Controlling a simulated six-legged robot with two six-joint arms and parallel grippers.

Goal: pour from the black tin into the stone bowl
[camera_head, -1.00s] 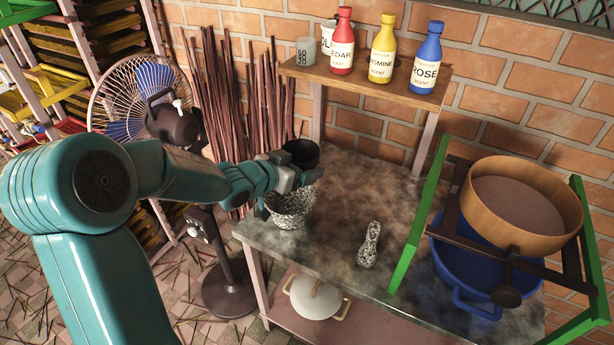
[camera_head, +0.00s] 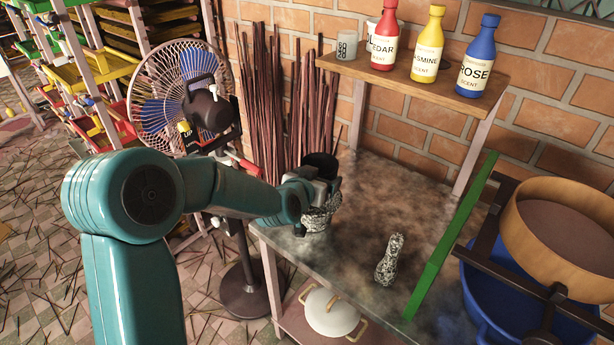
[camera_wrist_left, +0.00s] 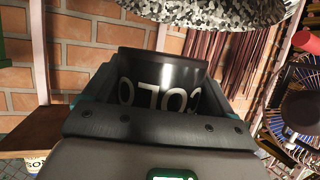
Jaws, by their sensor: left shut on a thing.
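My left gripper (camera_head: 330,186) is shut on the black tin (camera_head: 321,164), holding it just above the stone bowl (camera_head: 318,221). The bowl is speckled grey, stands near the left end of the worktop, and is partly hidden by the gripper. In the left wrist view the tin (camera_wrist_left: 163,72) sits between the fingers (camera_wrist_left: 155,105), with white letters on its side. The bowl's speckled wall (camera_wrist_left: 215,12) shows at the top of that view. The tin's contents are hidden, and I see nothing pouring. My right gripper is not in view.
A shelf (camera_head: 410,82) holds red, yellow and blue bottles. A fan (camera_head: 185,98) and incense sticks (camera_head: 300,105) are at left. A wooden sieve (camera_head: 555,225) sits over a blue tub (camera_head: 480,290).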

